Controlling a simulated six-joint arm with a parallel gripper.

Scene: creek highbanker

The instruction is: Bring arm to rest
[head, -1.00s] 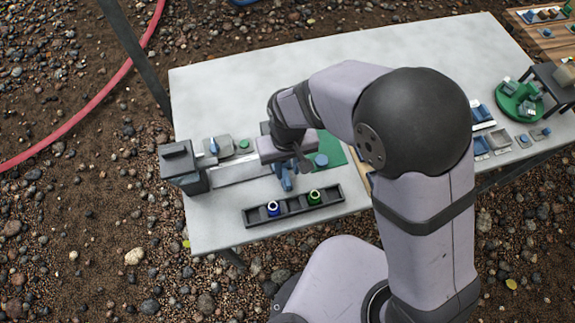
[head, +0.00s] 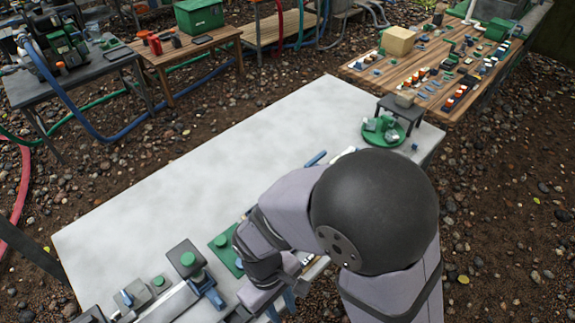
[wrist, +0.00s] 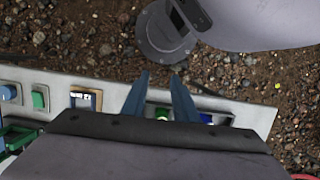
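My gripper (head: 282,304) hangs over the near edge of the pale table (head: 200,170) in the head view, partly cut off by the bottom of the picture. In the wrist view my gripper (wrist: 160,76) has its two blue fingers spread apart, with nothing held between them. Below the fingers a green-topped jar (wrist: 161,113) and a blue-topped jar (wrist: 206,118) show near the table edge. My arm hides part of the table's right side in the head view.
A green round tray (head: 370,136) and a small dark stand (head: 400,108) are at the far right. The table's middle and far left are clear.

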